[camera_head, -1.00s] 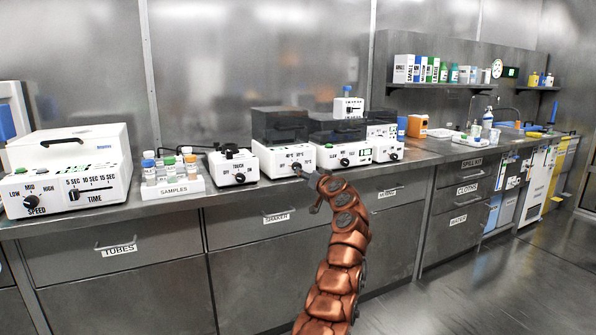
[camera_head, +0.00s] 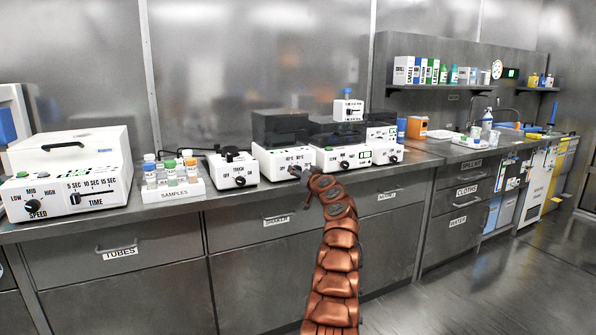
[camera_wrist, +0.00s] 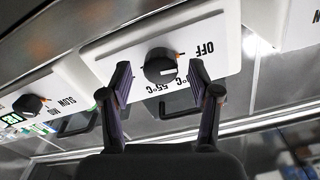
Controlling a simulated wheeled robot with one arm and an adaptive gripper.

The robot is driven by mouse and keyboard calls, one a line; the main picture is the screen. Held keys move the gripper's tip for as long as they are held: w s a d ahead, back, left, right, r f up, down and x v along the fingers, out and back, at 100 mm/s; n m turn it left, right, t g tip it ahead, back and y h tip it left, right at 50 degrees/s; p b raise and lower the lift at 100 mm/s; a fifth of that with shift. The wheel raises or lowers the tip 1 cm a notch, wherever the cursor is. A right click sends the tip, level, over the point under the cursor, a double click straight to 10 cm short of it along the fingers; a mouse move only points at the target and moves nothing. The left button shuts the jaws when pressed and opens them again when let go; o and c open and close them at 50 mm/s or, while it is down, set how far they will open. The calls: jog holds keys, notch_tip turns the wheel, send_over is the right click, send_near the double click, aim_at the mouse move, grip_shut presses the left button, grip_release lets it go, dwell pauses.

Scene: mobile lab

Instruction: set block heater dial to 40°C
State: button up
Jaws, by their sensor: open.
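The block heater (camera_head: 282,166) is a white box with a dark top on the bench, in the middle of the head view. Its black round dial (camera_wrist: 158,66) shows upside down in the wrist view, with a white mark on its face and a small orange mark by its edge. OFF and 55°C are legible on the panel; another °C label is partly hidden by the right finger. My gripper (camera_wrist: 160,77) is open, with its two fingertips on either side of the dial. In the head view my gripper (camera_head: 303,173) hides the dial. Contact with the dial cannot be told.
A white device with a SLOW-marked knob (camera_wrist: 30,104) stands beside the heater. In the head view a small touch/off device (camera_head: 233,169) and a samples rack (camera_head: 172,192) stand to the left. Drawers (camera_head: 275,235) lie below the bench edge.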

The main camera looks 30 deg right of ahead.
jog(key=shift+w+p, duration=0.3)
jog(key=shift+w, duration=0.3)
jog(key=shift+c, duration=0.4)
jog(key=c, duration=1.1)
jog(key=m, duration=1)
jog(key=shift+f, duration=0.1)
jog(key=shift+m, duration=0.5)
